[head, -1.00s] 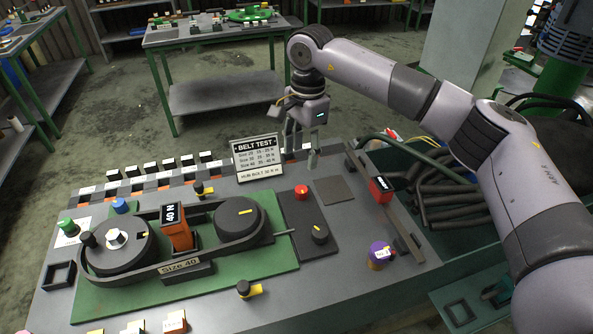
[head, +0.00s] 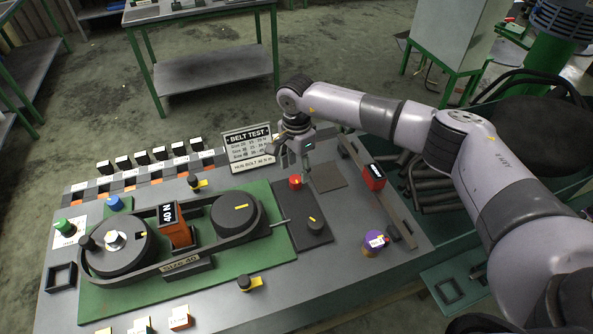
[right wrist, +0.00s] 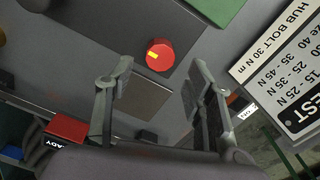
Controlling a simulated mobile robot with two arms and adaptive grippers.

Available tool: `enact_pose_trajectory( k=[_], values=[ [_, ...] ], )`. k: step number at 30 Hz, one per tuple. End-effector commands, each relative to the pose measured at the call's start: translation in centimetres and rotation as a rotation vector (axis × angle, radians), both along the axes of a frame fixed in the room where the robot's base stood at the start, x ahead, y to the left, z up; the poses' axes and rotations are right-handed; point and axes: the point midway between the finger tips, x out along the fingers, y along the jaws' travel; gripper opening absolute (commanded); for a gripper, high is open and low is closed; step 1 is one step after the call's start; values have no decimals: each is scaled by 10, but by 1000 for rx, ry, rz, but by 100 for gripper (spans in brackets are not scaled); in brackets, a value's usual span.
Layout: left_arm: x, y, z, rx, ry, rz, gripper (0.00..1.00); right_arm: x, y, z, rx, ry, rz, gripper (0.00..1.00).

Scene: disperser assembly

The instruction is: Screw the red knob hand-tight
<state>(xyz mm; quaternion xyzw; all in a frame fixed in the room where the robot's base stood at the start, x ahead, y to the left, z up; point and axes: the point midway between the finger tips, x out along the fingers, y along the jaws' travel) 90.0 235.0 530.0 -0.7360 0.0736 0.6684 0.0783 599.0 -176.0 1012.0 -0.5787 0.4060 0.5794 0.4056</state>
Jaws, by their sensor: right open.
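The red knob (head: 295,182) sits on the dark plate (head: 311,234) to the right of the green board in the head view. In the right wrist view the red knob (right wrist: 160,54) shows from above, with a yellow mark on its left side. My right gripper (head: 300,172) is above the table by the knob, pointing down. In the right wrist view my right gripper (right wrist: 158,84) is open, its fingers apart and nothing between them, with the knob beyond the fingertips. My left gripper is not in view.
The BELT TEST sign (head: 248,146) stands close behind and left of the right gripper. The belt rig on the green board (head: 110,306) fills the table's left. A black knob (head: 314,227) with a yellow mark is near the red knob. A purple cylinder (head: 372,246) stands right.

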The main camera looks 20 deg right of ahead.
Motion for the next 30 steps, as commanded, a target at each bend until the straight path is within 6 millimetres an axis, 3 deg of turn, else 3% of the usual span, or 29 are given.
enact_pose_trajectory(
  k=[3,9,19,30],
  values=[
    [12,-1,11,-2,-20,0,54,-1,0,-19,-1,4,-1,48],
    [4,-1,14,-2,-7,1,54,-1,1,-38,1,1,0,48],
    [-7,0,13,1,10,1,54,0,0,-42,0,-1,1,48],
    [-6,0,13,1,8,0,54,0,0,-41,0,-1,0,24]
  ],
)
